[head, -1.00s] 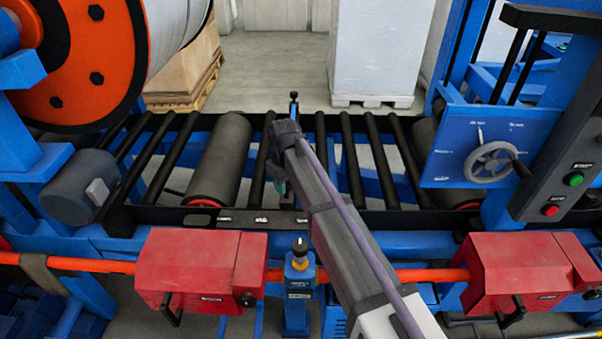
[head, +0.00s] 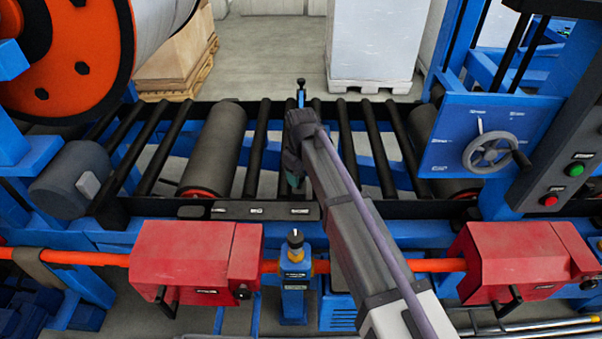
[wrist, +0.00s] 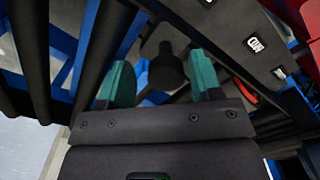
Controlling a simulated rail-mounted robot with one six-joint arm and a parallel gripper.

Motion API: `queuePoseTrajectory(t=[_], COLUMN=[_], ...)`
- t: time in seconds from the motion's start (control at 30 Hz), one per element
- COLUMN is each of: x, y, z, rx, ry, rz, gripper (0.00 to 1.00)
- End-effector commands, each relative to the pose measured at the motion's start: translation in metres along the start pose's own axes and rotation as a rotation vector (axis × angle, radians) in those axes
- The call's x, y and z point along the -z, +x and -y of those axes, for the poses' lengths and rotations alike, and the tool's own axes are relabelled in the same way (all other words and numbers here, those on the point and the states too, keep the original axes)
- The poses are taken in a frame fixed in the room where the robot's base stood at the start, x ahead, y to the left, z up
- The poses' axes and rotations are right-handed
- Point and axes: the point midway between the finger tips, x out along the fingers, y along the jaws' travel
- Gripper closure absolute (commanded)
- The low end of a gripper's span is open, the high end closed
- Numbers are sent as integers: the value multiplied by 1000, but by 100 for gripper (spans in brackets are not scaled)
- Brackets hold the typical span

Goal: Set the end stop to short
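My gripper (wrist: 165,88) shows two teal fingertips in the wrist view, spread apart. A black round-headed knob on a stem (wrist: 167,70) shows between and beyond them; I cannot tell whether they touch it. It may be the end stop's handle. In the head view my gripper (head: 293,180) points down over the conveyor's near rail, and my arm hides what is under it. A black plate with small white labels (head: 256,210) lies on that rail; the labels are too small to read. Two labels also show on a dark bar in the wrist view (wrist: 262,55).
Black rollers (head: 257,150) lie under and beside my gripper. A blue post with a black knob (head: 295,245) stands in front, between two red boxes (head: 195,255) on an orange bar. A handwheel (head: 490,153) is on a blue panel at right.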

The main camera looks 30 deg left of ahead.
Motion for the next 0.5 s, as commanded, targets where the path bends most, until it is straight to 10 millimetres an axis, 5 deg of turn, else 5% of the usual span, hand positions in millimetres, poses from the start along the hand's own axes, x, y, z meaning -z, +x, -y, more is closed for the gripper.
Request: queuePoseTrajectory(t=[0.3,0.5], x=[1,1], y=[-3,-35], z=[1,0], rx=[1,1], ry=[-1,-1], rz=[-2,-2], gripper=[37,37])
